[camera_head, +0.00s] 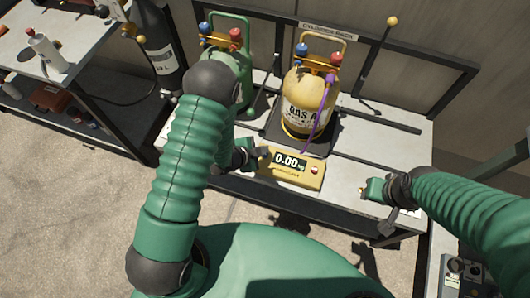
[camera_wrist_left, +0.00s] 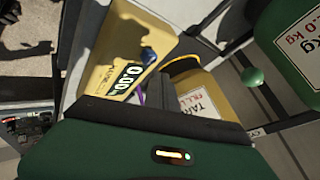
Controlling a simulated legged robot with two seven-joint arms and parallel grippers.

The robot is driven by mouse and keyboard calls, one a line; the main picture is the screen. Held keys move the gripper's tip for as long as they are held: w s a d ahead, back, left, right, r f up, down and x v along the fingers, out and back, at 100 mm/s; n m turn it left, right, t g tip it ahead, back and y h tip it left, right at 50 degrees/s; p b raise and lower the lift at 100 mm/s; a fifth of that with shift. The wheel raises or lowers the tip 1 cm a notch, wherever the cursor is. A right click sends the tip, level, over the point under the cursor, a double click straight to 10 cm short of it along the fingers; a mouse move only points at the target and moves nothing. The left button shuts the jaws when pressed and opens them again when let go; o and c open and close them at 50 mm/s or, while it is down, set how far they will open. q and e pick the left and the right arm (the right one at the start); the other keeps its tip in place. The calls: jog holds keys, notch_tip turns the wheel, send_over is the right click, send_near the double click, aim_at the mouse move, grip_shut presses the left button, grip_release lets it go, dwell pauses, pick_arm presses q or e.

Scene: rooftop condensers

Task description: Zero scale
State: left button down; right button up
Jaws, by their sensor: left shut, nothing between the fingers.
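The yellow scale readout box (camera_head: 283,178) sits at the front of the bench, and its display (camera_head: 290,162) reads 0.00. A red button (camera_head: 314,169) is at its right end. The box also shows in the left wrist view (camera_wrist_left: 100,58), with a small blue part (camera_wrist_left: 148,55) near the display. A yellow GAS A cylinder (camera_head: 304,108) stands upright on the dark scale platform (camera_head: 272,132). My left gripper (camera_head: 262,154) is shut and empty at the box's left end; contact is unclear. My right gripper (camera_head: 363,191) is right of the box, its jaws too small to read.
A green cylinder (camera_head: 236,62) stands behind my left arm. A purple hose (camera_head: 320,124) hangs from the yellow cylinder's red valve down towards the box. A side bench (camera_head: 70,35) with a white bottle (camera_head: 46,52) and a dark cylinder (camera_head: 158,45) are at left. Bench space right of the platform is mostly clear.

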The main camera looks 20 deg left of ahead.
pick_arm(q)
jog(key=shift+r+p, duration=1.75)
jog(key=shift+r, duration=0.6)
jog(key=shift+f, duration=0.1)
jog(key=s+a+r+n+g+y+p, duration=0.1)
jog(key=a+r+n+g+y+p, duration=0.3)
jog(key=r, duration=1.1)
jog(key=s+r+n+g+p, duration=0.1)
jog(key=s+r+n+p, duration=0.3)
jog(key=s+r+n, duration=0.6)
jog(key=s+a+r, duration=0.1)
jog(key=s, duration=0.2)
jog(key=shift+r+g, duration=0.3)
jog(key=shift+r, duration=0.1)
